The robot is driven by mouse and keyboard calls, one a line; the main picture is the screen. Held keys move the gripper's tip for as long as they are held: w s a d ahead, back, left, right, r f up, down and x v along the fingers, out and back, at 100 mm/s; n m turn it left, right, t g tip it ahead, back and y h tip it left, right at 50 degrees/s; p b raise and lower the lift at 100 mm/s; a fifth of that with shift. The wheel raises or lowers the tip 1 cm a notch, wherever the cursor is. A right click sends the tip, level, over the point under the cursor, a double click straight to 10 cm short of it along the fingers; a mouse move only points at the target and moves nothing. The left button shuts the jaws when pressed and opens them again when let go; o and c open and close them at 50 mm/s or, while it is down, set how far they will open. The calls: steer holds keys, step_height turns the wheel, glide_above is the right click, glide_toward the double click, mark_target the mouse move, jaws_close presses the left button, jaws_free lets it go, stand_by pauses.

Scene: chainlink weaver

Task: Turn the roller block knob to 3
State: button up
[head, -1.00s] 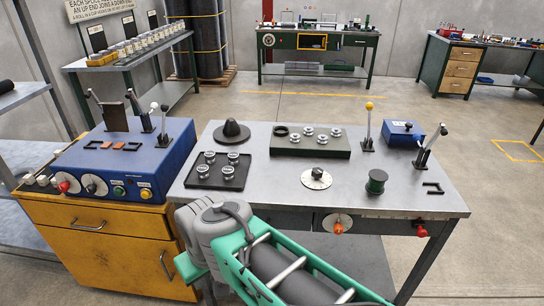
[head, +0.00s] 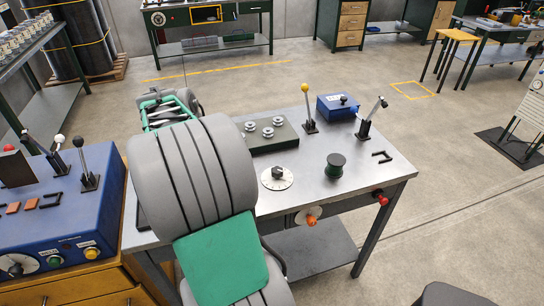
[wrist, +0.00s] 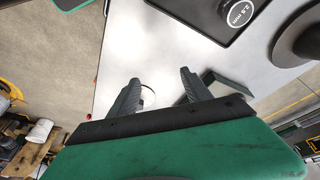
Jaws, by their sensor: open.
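A black knob on a round white dial (head: 277,177) sits on the grey tabletop (head: 330,205), right of my arm in the head view. Behind it is the dark green block (head: 268,144) with metal rollers, its left part hidden by my arm. My gripper is hidden in the head view. In the wrist view my gripper (wrist: 160,88) is open and empty, its two dark fingers spread above the tabletop. A pale round edge (wrist: 149,97) shows between the fingers; I cannot tell whether it is the dial. The dial's marks are too small to read.
An orange knob (head: 310,218) is on the table's front. The wrist view shows a black tray (wrist: 208,22) and a dark round base (wrist: 298,38). A blue console (head: 60,215) stands left.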

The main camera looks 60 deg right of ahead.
mark_target(277, 170)
steer(key=s+d+m+g+p, duration=0.1)
steer(key=s+d+m+g, duration=0.1)
steer(key=s+d+m, duration=0.75)
steer(key=shift+n, duration=0.85)
steer(key=x, duration=0.3)
steer(key=d+p+x, duration=0.1)
steer(key=x, duration=0.2)
steer(key=d+x, duration=0.1)
steer(key=x, duration=0.2)
steer(key=shift+w+r, duration=0.1)
steer(key=shift+r, duration=0.05)
jaws_close()
